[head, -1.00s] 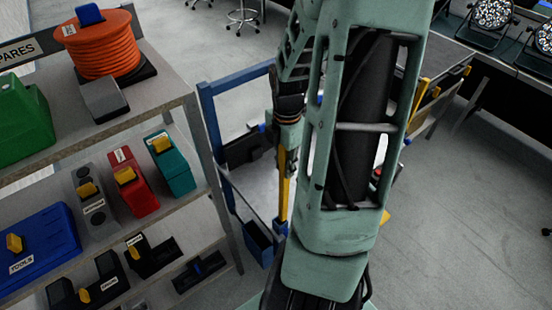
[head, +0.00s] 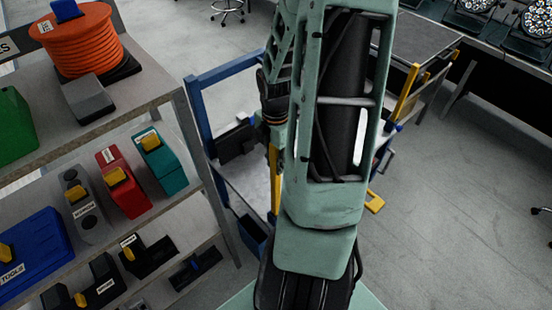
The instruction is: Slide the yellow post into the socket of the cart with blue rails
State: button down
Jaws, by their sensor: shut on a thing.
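The cart with blue rails (head: 199,118) stands on the floor left of centre, with a pale deck and its right part hidden behind my arm. The yellow post (head: 274,180) shows as a narrow upright strip at my arm's left edge, over the cart. My gripper (head: 277,146) is mostly hidden by my own arm and is shut on the post's upper part. The post's lower end is hidden, so I cannot tell whether it is in the socket. The socket is not clearly visible.
A grey shelf unit (head: 165,93) with an orange cable reel (head: 82,42) and several labelled cases stands close on the left. Another yellow upright (head: 406,92) is right of my arm. Stage lights (head: 475,15) sit at the back right.

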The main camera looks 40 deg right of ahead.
aim_at(276, 150)
jog(key=shift+f+b, duration=2.45)
jog(key=shift+f, duration=0.8)
jog(key=c, duration=1.7)
grip_release()
jog(key=shift+o, duration=0.2)
notch_tip(276, 150, up, 12)
